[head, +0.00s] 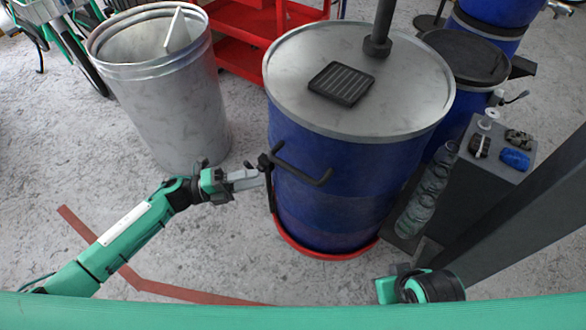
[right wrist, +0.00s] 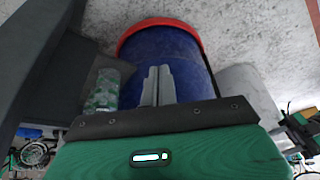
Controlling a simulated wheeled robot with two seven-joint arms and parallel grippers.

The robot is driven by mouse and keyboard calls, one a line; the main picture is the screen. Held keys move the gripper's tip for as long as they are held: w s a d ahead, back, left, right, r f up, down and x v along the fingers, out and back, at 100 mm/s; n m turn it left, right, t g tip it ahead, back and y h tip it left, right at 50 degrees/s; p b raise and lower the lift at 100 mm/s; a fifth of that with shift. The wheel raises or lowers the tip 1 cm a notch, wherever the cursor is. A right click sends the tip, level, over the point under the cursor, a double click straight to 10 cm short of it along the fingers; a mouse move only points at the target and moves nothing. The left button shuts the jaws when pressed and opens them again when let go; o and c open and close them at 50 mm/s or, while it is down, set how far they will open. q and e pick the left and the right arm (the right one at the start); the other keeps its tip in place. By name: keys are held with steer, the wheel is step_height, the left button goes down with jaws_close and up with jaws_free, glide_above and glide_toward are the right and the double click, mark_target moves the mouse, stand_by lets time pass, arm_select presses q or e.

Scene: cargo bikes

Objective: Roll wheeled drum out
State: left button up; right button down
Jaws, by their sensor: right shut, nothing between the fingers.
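The wheeled drum (head: 330,185) is a large blue barrel with a flat grey lid, standing upright in a red base ring (head: 335,254). A black handle (head: 302,172) is on its near left side. My left gripper (head: 260,179) has its fingertips at the upright bar of this handle; whether they are closed around it is unclear. In the right wrist view, the drum (right wrist: 165,55) and its red ring (right wrist: 150,22) lie beyond my right gripper (right wrist: 158,72), which is shut and empty. The head view does not show the right fingertips.
A grey metal bin (head: 165,100) stands to the left. A red shelf cart (head: 240,35) is behind. More blue drums (head: 465,75) and a dark cabinet (head: 465,195) with a bottle stack (head: 428,190) crowd the right. Bare floor lies in front, with a red line (head: 130,275).

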mark_target(293, 168)
arm_select(q)
steer(key=d, duration=0.3)
steer(key=w+d+r, duration=0.1)
steer(key=d, duration=0.6)
steer(key=shift+w+d+r+p, duration=0.25)
steer(key=shift+w+d+p, duration=0.05)
steer(key=shift+d, duration=0.05)
jaws_close()
